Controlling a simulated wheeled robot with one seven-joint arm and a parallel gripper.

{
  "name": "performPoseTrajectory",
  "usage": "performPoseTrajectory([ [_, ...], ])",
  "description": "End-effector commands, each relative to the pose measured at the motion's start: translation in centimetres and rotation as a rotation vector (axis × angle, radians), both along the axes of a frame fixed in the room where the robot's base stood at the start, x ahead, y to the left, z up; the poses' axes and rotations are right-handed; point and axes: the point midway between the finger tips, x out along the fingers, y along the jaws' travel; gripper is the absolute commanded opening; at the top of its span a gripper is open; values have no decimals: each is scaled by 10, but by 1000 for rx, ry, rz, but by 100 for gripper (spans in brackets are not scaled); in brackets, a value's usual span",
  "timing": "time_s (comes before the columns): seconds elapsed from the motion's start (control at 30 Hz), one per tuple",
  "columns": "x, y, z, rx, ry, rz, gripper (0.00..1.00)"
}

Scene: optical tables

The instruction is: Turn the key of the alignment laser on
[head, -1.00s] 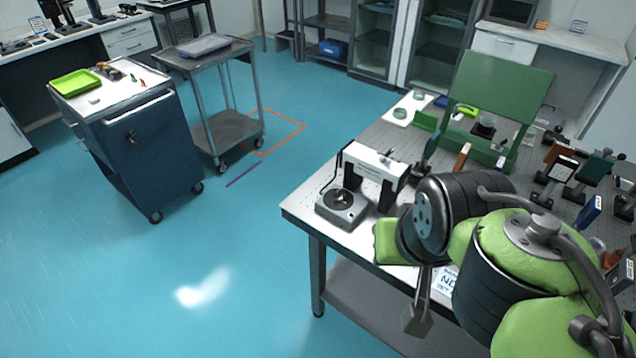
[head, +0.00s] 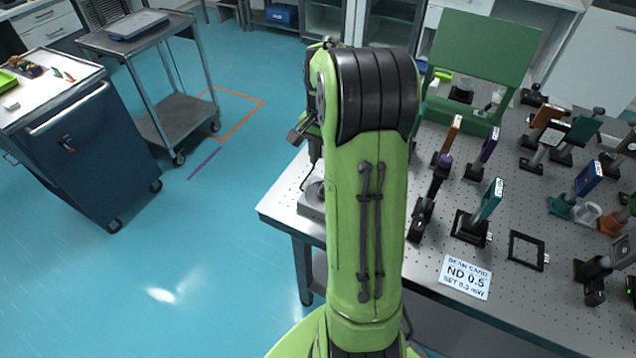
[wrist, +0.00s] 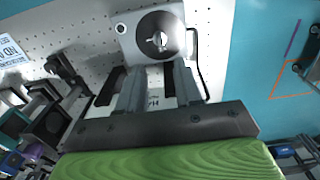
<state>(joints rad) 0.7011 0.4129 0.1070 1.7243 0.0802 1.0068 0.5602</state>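The laser's grey key box (wrist: 130,38) shows at the top of the wrist view. A round dark dial with a small pale key (wrist: 162,40) standing roughly upright in the picture is on its face. My gripper (wrist: 157,72) is open and empty, its two fingers apart and pointing toward the key box, with the dial beyond their tips. I cannot tell the exact gap. In the head view my green arm hides most of the laser, and only an edge of the key box (head: 311,204) shows left of it.
The perforated optical table (head: 510,300) holds several posted optics right of my arm. An ND 0.5 card (head: 466,278) lies near its front edge. A green panel (head: 480,60) stands behind. A blue cabinet cart (head: 85,165) and a grey trolley (head: 178,115) stand left; floor between is clear.

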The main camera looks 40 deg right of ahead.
Motion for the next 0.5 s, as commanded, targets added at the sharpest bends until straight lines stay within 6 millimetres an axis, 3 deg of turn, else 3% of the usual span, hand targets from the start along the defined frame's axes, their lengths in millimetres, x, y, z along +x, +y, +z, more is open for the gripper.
performPoseTrajectory([
  [0.03, -1, 1, -17, 3, 3, 0, 34],
  [0.2, 0, 1, -59, 2, 2, 2, 34],
  [0.33, 0, 1, -82, 1, 0, 2, 34],
  [0.5, 0, 0, -93, -1, -1, 2, 34],
])
